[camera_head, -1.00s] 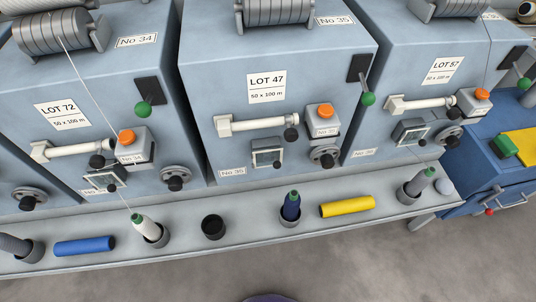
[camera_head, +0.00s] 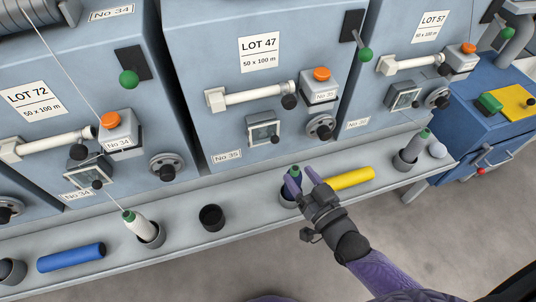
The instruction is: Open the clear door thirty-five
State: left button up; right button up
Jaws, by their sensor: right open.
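The clear door (camera_head: 263,132) of machine number thirty-five is a small square pane in a grey frame, low on the middle machine (camera_head: 215,58). It looks shut, with a dark knob (camera_head: 275,140) near its lower right. A "No 35" label (camera_head: 227,156) sits to its lower left. My right gripper (camera_head: 302,178) is open and empty, to the lower right of the door and apart from it. Its fingers are over the cup with the dark blue, green-topped bobbin (camera_head: 295,171) and partly hide it; I cannot tell whether they touch it. My left gripper is not in view.
The shelf holds a yellow tube (camera_head: 351,178), an empty black cup (camera_head: 211,217), a white bobbin (camera_head: 139,225) and a blue tube (camera_head: 71,257). A handwheel (camera_head: 320,127), an orange-button box (camera_head: 320,84) and a green-knobbed lever (camera_head: 365,54) are near the door.

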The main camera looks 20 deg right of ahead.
aim_at(277, 142)
jog(key=b+x, duration=0.3)
jog(key=x, duration=0.6)
jog(key=shift+w+r, duration=0.1)
jog(key=shift+w, duration=0.3)
jog(key=shift+c, duration=0.6)
grip_shut()
